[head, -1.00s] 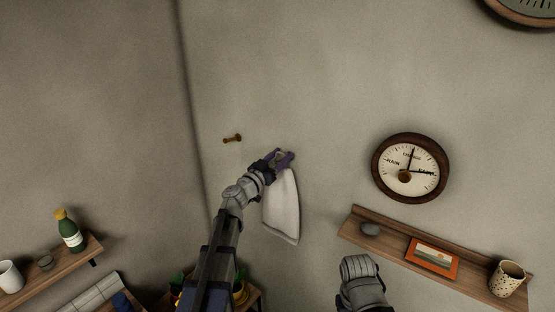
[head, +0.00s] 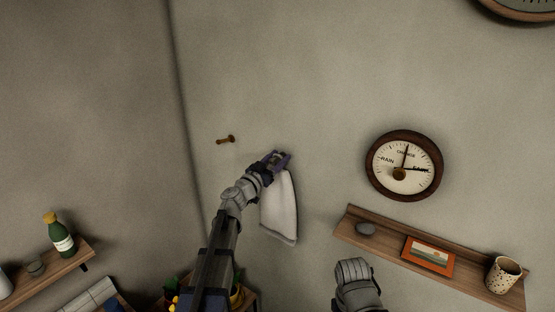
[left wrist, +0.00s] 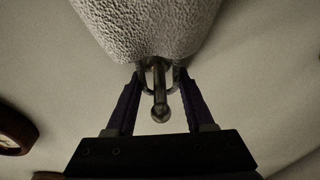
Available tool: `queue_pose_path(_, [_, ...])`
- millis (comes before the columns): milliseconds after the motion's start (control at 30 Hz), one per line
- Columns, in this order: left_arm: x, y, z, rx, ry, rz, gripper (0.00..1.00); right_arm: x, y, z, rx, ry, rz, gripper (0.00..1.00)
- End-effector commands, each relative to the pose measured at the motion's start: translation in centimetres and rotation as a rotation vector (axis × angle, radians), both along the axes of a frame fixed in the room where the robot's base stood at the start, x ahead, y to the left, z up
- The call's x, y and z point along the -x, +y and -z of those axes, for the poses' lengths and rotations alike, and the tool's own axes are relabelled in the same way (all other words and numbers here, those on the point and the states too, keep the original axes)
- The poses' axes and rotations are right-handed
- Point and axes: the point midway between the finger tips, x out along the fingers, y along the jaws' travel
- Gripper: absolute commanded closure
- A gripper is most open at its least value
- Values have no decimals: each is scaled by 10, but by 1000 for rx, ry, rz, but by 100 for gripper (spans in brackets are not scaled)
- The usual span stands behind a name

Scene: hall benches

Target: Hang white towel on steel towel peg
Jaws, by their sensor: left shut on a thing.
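The white towel (head: 279,208) hangs from my left gripper (head: 281,158) in front of the wall. In the left wrist view the towel (left wrist: 150,25) fills the top, with a thin loop (left wrist: 147,80) at its edge. My left gripper (left wrist: 158,84) is shut on the towel at that loop. A grey metal peg with a ball tip, the steel towel peg (left wrist: 160,108), shows between the fingers. The loop lies beside or around its rod; I cannot tell which. In the head view this peg is hidden by the gripper.
A brass-coloured peg (head: 225,140) sits on the wall left of my left gripper. A round dial (head: 404,165) hangs to the right, above a shelf (head: 388,241) with a stone, picture and cup. Another shelf (head: 72,262) with a bottle is at lower left.

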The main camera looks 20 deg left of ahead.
Motion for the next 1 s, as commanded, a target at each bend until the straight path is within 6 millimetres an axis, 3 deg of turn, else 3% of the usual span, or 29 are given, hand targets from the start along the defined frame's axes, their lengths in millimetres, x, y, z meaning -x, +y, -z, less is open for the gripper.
queue_pose_path(267, [0,0,0,0,0,0,100,0,0,0,0,0,0,50])
queue_pose_path(300, [0,0,0,0,0,0,44,0,0,0,0,0,0,50])
queue_pose_path(567, [0,0,0,0,0,0,14,0,0,0,0,0,0,50])
queue_pose_path(1000, [8,2,2,0,0,0,12,0,0,2,0,0,0,50])
